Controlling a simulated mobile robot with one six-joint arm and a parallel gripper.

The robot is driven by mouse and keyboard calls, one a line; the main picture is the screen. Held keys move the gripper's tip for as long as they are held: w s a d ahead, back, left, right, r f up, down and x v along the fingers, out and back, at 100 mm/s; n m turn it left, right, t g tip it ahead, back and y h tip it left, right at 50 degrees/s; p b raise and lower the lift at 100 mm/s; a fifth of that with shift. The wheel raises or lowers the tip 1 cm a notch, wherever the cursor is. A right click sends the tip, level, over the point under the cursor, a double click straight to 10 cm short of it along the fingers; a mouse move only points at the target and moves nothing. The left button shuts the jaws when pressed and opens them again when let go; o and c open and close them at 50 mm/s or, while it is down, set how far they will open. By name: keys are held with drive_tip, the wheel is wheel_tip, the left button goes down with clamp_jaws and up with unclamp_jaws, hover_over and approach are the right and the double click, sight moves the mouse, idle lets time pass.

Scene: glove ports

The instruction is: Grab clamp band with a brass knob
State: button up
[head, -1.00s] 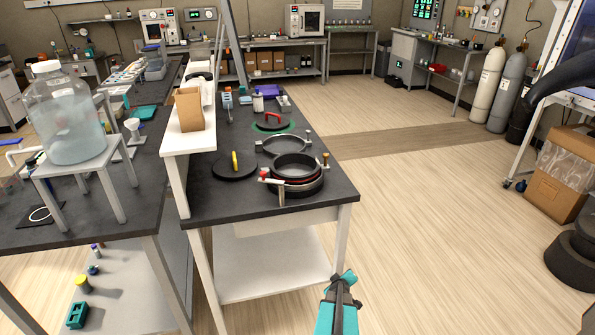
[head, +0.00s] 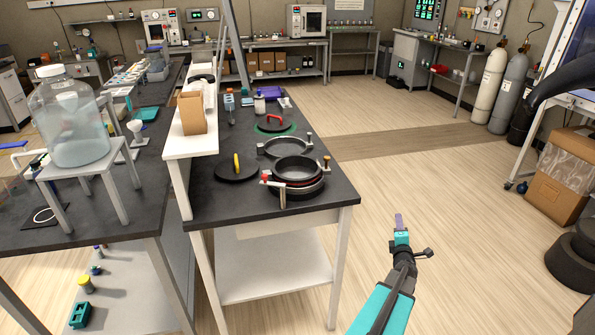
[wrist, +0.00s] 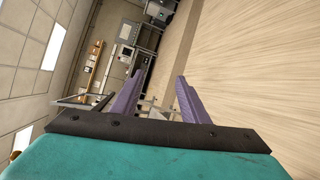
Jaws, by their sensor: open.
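Two dark ring-shaped clamp bands are on the black bench in the head view. The front clamp band (head: 318,187) sits around a dark round port with a red line. A small upright knob (head: 326,160) at its right looks brass, and a red-tipped piece (head: 266,178) is at its left. The rear clamp band (head: 267,150) lies behind it, with a greyish knob (head: 309,137). My gripper (head: 398,220) is right of the bench, over the floor, apart from both bands. Its purple fingers (wrist: 158,100) are spread and empty in the wrist view, which shows no band.
A black disc with a yellow handle (head: 237,170) lies left of the bands. A white raised shelf with a cardboard box (head: 193,113) borders the bench's left. The floor (head: 440,200) to the right is clear.

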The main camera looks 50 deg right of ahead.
drive_tip(key=w+a+r+n+t+y+p, duration=0.1)
drive_tip(key=w+a+r+n+t, duration=0.1)
drive_tip(key=w+r+n, duration=0.3)
drive_tip(key=w+a+r+n+t+y, duration=0.1)
drive_tip(key=w+a+r+n+t, duration=0.2)
drive_tip(key=r, duration=0.5)
drive_tip(key=n+t+y+p, duration=0.2)
drive_tip(key=n+t+y, duration=0.25)
drive_tip(key=n, duration=0.85)
approach(328, 170)
drive_tip(key=shift+g+y, duration=0.35)
drive_tip(key=shift+g, duration=0.1)
drive_tip(key=r, duration=0.2)
drive_tip(key=w+r, duration=0.1)
drive_tip(key=r, duration=0.1)
drive_tip(key=shift+w+d+r, duration=0.15)
drive_tip(key=shift+d+r, duration=0.05)
drive_tip(key=shift+r, duration=0.15)
drive_tip(key=shift+w+d, duration=0.35)
drive_tip(key=shift+w, duration=0.1)
drive_tip(key=shift+p+x, duration=1.35)
drive_tip(key=shift+x, duration=2.4)
drive_tip(key=shift+w+d, duration=0.1)
